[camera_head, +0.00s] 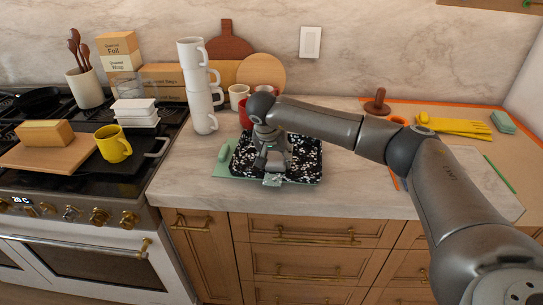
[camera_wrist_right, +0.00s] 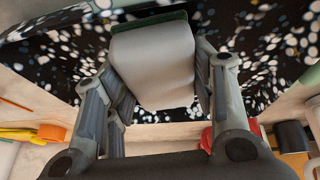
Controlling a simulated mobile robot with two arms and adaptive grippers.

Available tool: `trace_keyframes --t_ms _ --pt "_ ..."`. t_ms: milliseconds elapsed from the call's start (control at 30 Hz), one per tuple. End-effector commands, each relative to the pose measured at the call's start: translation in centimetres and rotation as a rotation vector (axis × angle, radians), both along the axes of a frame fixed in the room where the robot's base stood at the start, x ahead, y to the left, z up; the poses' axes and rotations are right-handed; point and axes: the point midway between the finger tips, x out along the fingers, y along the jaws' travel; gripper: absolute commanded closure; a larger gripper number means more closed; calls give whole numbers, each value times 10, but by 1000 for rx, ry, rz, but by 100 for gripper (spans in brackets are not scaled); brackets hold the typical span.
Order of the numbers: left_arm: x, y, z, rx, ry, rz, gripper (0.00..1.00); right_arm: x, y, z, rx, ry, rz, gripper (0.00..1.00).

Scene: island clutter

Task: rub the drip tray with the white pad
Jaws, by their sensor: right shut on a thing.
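The drip tray (camera_head: 304,162) is black with white speckles and lies on the counter near its front edge. It fills much of the right wrist view (camera_wrist_right: 260,35) behind the pad. My right gripper (camera_head: 271,160) is over the tray and points down. In the right wrist view its fingers (camera_wrist_right: 155,85) are shut on the white pad (camera_wrist_right: 152,65), a pale block with a dark green edge. The pad is at or just above the tray; I cannot tell if it touches. My left gripper is not in view.
A tall stack of white mugs (camera_head: 196,85) stands behind left. Red mugs (camera_head: 245,113) stand close behind my gripper. The stove (camera_head: 75,180) is left; counter right of the tray is partly clear.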

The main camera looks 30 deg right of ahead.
Motion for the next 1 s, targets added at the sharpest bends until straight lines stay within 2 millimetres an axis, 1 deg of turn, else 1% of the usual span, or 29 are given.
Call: trace_keyframes --t_ms 33,200,333,533,800,900,1000 --pt "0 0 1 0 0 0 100 -4 -5 -2 -4 8 -3 68" --pt "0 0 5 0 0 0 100 -12 -17 -1 -5 8 -4 68" --pt "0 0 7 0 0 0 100 -17 -23 -1 -4 8 -3 68" --pt "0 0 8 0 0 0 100 -20 -27 -1 -3 7 -2 68" --pt "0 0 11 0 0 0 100 -33 -46 0 -4 6 -3 68" --pt "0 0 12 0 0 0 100 -35 -48 0 -2 5 -1 68" --pt "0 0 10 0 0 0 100 -31 -45 -1 -2 4 -1 68"
